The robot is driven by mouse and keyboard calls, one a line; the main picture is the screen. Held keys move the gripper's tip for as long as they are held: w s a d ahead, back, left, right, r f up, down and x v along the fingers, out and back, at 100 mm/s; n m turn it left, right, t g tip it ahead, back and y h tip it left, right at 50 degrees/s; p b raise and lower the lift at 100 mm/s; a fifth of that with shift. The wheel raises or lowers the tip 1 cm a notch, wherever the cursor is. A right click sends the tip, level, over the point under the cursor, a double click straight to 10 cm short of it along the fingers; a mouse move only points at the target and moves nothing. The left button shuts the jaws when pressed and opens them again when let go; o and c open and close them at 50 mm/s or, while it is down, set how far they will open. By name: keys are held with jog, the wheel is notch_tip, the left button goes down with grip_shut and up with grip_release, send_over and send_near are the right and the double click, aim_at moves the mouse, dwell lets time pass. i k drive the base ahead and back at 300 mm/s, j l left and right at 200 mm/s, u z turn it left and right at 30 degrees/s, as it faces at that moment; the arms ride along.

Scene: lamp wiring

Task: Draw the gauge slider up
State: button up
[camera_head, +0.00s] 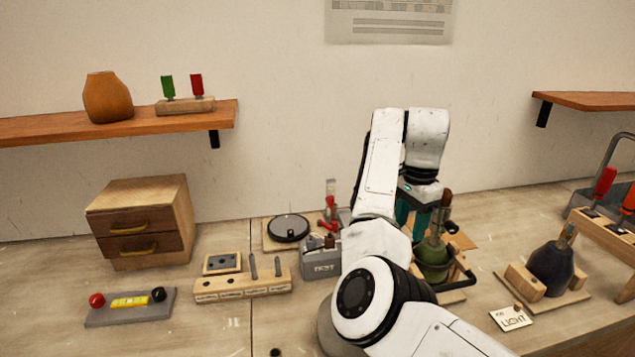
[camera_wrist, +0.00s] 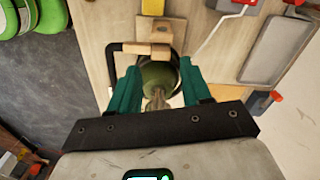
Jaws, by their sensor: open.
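My gripper (camera_head: 414,218) hangs over the green bottle-shaped body (camera_head: 432,257) right of the middle of the table. In the wrist view, my gripper (camera_wrist: 158,70) has its two teal fingers spread apart, with the green body (camera_wrist: 159,76) and its narrow neck showing between them. I cannot tell whether the fingers touch it. A dark frame stands around the body. I cannot tell for certain which part is the gauge slider; my arm hides part of this area.
A grey test box (camera_head: 321,262) and a round black disc (camera_head: 288,228) stand left of my arm. A dark bottle-shaped body (camera_head: 551,268) in a wooden holder and a wooden tool rack (camera_head: 603,234) stand at right. A small drawer cabinet (camera_head: 143,222) stands at left.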

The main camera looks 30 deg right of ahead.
aim_at(329, 200)
jog(key=i, duration=1.1)
